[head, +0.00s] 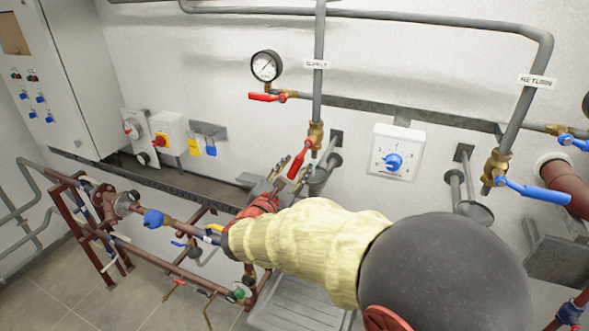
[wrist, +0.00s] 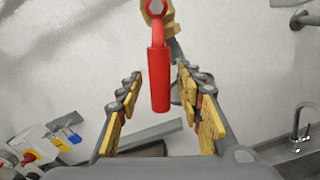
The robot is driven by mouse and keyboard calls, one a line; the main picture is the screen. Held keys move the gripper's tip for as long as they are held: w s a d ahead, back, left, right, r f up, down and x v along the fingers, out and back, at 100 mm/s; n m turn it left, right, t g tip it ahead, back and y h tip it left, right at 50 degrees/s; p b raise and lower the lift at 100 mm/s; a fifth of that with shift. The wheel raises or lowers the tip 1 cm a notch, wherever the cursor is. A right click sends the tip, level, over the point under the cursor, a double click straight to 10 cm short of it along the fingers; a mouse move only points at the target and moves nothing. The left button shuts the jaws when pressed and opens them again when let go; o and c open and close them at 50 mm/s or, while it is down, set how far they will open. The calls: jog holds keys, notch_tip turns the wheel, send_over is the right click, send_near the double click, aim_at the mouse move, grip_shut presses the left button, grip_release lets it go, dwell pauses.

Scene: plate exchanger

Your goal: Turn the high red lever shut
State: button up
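A red lever (head: 300,159) hangs down, slightly slanted, from a brass valve (head: 316,134) on the pipe labelled SUPPLY. In the wrist view the red lever (wrist: 159,78) points down from the brass valve body at the top. My gripper (head: 293,168) is at this lever. In the wrist view its fingers (wrist: 158,82) are spread, one on each side of the lever's lower part, with gaps on both sides. Nothing is held. Another red lever (head: 264,97) lies nearly level below the pressure gauge, up and left of my gripper.
The pressure gauge (head: 266,66) is on the wall. A white dial box (head: 395,152) is right of the supply pipe. A blue lever (head: 533,190) is on the RETURN pipe. Red pipework (head: 180,268) stands low at left.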

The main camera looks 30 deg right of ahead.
jog(key=shift+c, duration=1.2)
grip_shut()
